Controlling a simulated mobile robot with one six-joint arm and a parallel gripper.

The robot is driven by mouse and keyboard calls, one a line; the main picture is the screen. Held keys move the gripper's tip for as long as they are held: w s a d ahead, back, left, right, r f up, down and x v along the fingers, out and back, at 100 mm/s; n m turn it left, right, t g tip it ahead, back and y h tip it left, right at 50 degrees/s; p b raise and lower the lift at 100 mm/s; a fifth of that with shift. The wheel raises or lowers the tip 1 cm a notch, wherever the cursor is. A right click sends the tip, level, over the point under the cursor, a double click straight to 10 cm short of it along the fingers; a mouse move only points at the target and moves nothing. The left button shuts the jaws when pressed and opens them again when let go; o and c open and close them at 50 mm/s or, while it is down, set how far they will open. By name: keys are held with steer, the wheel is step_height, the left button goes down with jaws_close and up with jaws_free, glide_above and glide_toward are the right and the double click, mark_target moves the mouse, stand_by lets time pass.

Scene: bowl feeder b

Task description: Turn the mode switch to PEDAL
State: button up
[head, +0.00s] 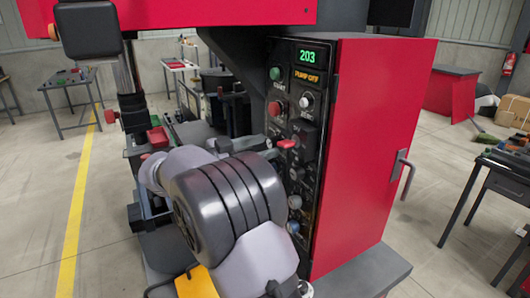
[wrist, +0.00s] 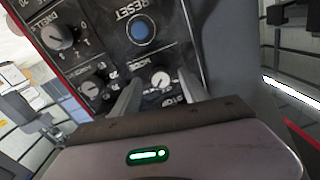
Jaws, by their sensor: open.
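The mode switch (wrist: 161,79) is a small round selector knob with a pale face on the dark panel, beside the lettering MODE. In the wrist view it shows between the two fingers of my gripper (wrist: 157,92). The fingers are apart, one on each side of the knob; I cannot tell whether they touch it. The position lettering around the knob is too small to read, so its setting is unclear.
A blue RESET button (wrist: 140,29) and two dark knobs (wrist: 61,37) (wrist: 92,88) are close by. The red cabinet (head: 372,150) carries the panel, a display (head: 307,57) reading 203, and a side handle (head: 404,172).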

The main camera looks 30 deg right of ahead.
steer(key=shift+d, duration=0.65)
steer(key=shift+c, duration=0.2)
jaws_close()
